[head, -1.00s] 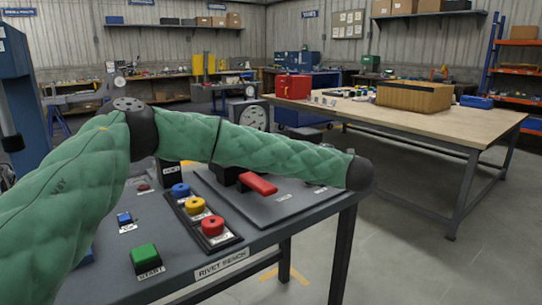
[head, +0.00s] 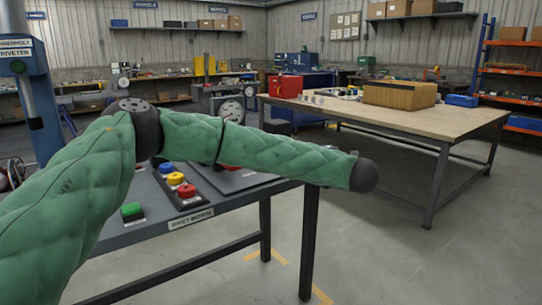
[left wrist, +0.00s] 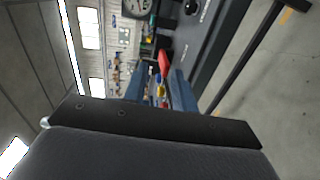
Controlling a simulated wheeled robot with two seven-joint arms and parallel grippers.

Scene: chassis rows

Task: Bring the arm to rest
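My left arm, in a green padded sleeve, reaches across the head view from the left and ends in a dark rounded joint. Its gripper is hidden in that view. In the left wrist view my left gripper (left wrist: 160,92) shows two blue fingers standing apart, with nothing held between them. Through the gap the background shows, including a red lever (left wrist: 163,62). My right gripper is in neither view.
The rivet bench (head: 240,205) lies behind and below my arm, with blue, yellow and red (head: 187,190) buttons and a green start button (head: 132,210). A wooden-topped table (head: 440,125) stands at the right. Open floor lies between and in front.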

